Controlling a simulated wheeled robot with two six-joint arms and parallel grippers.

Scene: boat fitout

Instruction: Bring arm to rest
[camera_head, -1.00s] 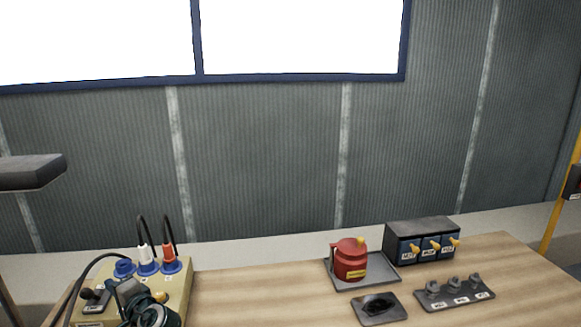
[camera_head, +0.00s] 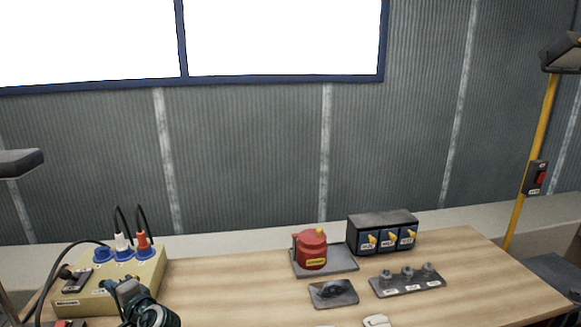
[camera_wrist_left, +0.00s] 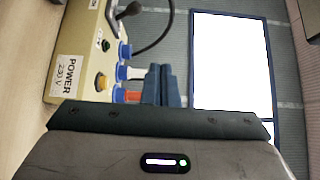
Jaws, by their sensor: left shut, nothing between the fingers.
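My left gripper (camera_head: 125,288) shows at the lower left of the head view, in front of the beige power box (camera_head: 150,272). Its fingers (camera_wrist_left: 161,85) are together and empty in the left wrist view, and the power box (camera_wrist_left: 75,50) with its "POWER" label lies to their left there. White and orange plugs with black cables stand in blue sockets on top of the box. I cannot tell whether the gripper touches the box. My right gripper is not in view.
A red container (camera_head: 311,250) stands on a grey tray (camera_head: 342,259). Beside it are a switch box with yellow knobs (camera_head: 383,232), a dark plate (camera_head: 333,293) and a grey strip (camera_head: 408,284) with several knobs. The wooden table (camera_head: 225,285) is clear in the middle. A yellow post (camera_head: 533,150) stands at right.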

